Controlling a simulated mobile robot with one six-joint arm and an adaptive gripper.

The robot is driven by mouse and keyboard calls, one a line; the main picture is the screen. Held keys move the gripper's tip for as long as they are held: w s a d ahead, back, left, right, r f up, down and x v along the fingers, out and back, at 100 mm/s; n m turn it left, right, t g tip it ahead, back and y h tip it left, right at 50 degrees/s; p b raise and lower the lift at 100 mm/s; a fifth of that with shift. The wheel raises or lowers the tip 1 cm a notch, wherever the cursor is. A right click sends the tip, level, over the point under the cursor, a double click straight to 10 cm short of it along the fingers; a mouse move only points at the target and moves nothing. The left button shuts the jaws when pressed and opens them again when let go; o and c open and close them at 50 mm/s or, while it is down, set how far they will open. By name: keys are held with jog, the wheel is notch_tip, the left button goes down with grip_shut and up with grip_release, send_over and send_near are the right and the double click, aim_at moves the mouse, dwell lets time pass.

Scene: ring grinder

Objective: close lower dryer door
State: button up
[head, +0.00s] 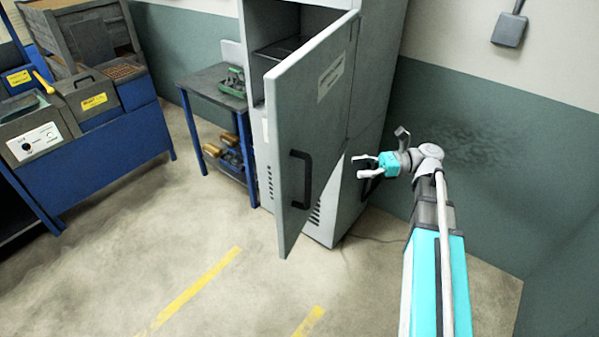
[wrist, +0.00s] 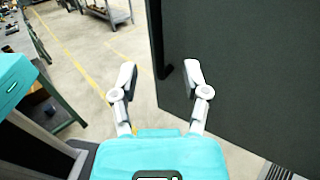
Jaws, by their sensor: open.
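The dryer (head: 377,75) is a tall grey cabinet in the head view. Its door (head: 325,110) stands wide open, swung out toward me and hinged at its right side, with a black handle (head: 300,180) near its free edge.
A small blue-legged table (head: 212,84) with tools stands left of the dryer. A blue workbench (head: 100,145) is at the far left. The wall (head: 490,150) is close on the right. The floor (head: 190,240) before the door is clear, with yellow lines.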

aim_at(309, 173)
jog(key=shift+a, duration=0.2)
jog(key=s+a, duration=0.2)
jog(key=a, duration=1.1)
jog(key=shift+s, duration=0.2)
